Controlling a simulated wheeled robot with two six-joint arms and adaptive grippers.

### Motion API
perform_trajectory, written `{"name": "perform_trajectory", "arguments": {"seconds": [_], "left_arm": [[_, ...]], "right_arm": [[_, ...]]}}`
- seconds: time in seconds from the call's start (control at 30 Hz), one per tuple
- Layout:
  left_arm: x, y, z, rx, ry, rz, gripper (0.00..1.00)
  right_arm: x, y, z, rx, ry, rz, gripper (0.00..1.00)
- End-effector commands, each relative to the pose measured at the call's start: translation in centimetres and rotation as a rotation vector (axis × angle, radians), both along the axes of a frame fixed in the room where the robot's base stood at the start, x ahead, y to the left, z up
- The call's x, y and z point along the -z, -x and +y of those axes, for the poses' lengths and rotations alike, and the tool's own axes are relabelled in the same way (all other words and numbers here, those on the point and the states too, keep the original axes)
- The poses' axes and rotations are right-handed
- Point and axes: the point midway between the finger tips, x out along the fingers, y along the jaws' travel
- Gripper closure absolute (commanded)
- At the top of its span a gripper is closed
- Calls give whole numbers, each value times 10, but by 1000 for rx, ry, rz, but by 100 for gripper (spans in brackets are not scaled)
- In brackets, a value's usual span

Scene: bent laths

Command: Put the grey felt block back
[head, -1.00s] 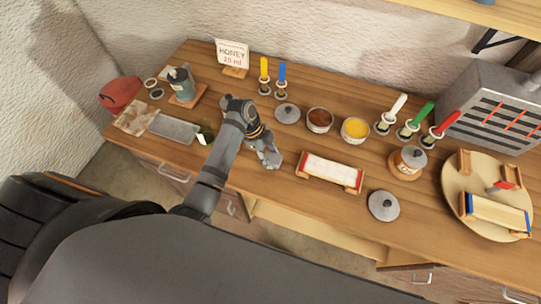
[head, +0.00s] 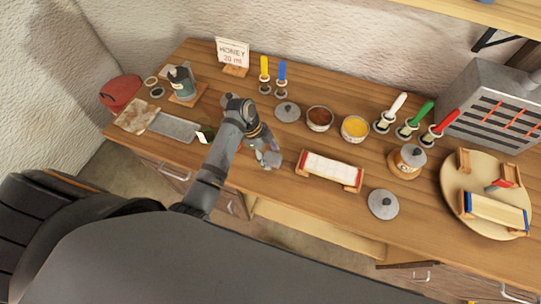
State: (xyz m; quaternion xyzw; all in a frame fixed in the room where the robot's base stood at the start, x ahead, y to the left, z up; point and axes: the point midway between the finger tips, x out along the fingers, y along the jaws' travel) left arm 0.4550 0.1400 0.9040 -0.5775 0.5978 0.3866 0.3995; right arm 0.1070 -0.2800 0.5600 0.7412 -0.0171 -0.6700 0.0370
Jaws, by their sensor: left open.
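My left gripper (head: 268,156) is open, low over the wooden table near its front edge, left of the long red-ended holder with a pale top (head: 329,169). A small grey patch shows at its fingertips; I cannot tell whether it is the felt block or part of the fingers. A flat grey rectangular piece (head: 173,127) lies at the left of the table, and I cannot tell whether it is felt. A dark green item with a white tag (head: 205,133) lies beside it, partly behind my arm. My right gripper is not in view.
Two lids (head: 287,112) (head: 383,204), a bowl of red-brown stuff (head: 319,119), a bowl of yellow stuff (head: 355,129) and a lidded jar (head: 407,160) stand around. A round board (head: 456,199) is at the right.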

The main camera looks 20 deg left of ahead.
Motion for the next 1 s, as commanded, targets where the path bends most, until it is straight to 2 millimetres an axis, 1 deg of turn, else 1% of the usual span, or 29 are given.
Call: {"name": "perform_trajectory", "arguments": {"seconds": [0.07,0.3,0.43,0.5,0.67,1.0], "left_arm": [[-12,-2,7,0,-3,-6,35],[-66,-3,30,0,-5,-8,35],[-90,-3,38,0,-3,-5,35],[-98,-2,41,0,-2,-5,35],[-105,-2,43,0,-1,-1,35],[-105,-2,43,0,0,-1,35]], "right_arm": [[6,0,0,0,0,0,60],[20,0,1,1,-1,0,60],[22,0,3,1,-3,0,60],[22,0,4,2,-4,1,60],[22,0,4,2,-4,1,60],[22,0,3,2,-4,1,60]]}}
